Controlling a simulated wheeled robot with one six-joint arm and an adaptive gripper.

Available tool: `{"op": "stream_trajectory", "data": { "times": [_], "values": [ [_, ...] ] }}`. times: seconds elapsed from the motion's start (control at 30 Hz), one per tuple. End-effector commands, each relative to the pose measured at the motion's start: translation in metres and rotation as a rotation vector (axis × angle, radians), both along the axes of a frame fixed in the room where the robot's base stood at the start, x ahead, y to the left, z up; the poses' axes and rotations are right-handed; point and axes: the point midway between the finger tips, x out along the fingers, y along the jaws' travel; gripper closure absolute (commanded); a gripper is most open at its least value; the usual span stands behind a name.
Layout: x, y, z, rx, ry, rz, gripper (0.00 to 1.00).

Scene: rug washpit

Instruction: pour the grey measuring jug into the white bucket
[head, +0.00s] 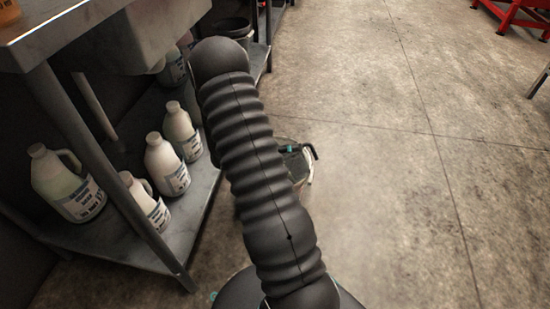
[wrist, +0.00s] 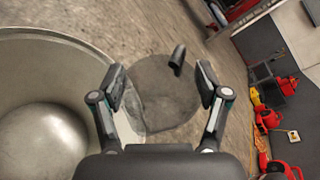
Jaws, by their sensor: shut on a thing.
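The grey measuring jug (wrist: 158,112) is see-through and sits between the two fingers of my gripper (wrist: 162,90) in the wrist view. The fingers are shut on it, and its dark handle (wrist: 178,59) sticks up on the far side. The white bucket (wrist: 58,38) fills the left of the wrist view, its wide rim beside the jug. A pale round area shows inside it; I cannot tell whether that is its floor or contents. In the head view my arm hides most of this, and only part of the jug (head: 297,166) and its black handle show.
A steel table (head: 62,32) stands at the left with several white bottles (head: 166,165) on its lower shelf. A dark bucket (head: 233,29) stands farther back. Bare concrete floor (head: 410,150) lies open to the right. A red frame (head: 512,14) stands far right.

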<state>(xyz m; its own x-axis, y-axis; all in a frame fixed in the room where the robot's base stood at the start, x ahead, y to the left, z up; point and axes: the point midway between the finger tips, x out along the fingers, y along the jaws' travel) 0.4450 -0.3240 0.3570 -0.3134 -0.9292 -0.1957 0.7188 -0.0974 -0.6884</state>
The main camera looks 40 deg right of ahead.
Motion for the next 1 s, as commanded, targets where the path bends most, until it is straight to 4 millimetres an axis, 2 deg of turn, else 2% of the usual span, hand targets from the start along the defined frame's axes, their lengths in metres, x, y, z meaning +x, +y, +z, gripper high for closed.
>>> {"op": "stream_trajectory", "data": {
  "times": [0.13,0.57,0.87,1.0],
  "values": [
    [-0.008,0.000,-0.008,0.006,-0.117,-0.001,0.89],
    [-0.039,-0.003,0.013,0.016,-0.417,0.003,0.89],
    [-0.057,-0.005,0.003,0.023,-0.593,0.003,0.89],
    [-0.064,-0.005,0.010,0.026,-0.669,0.004,0.89]
  ]
}}
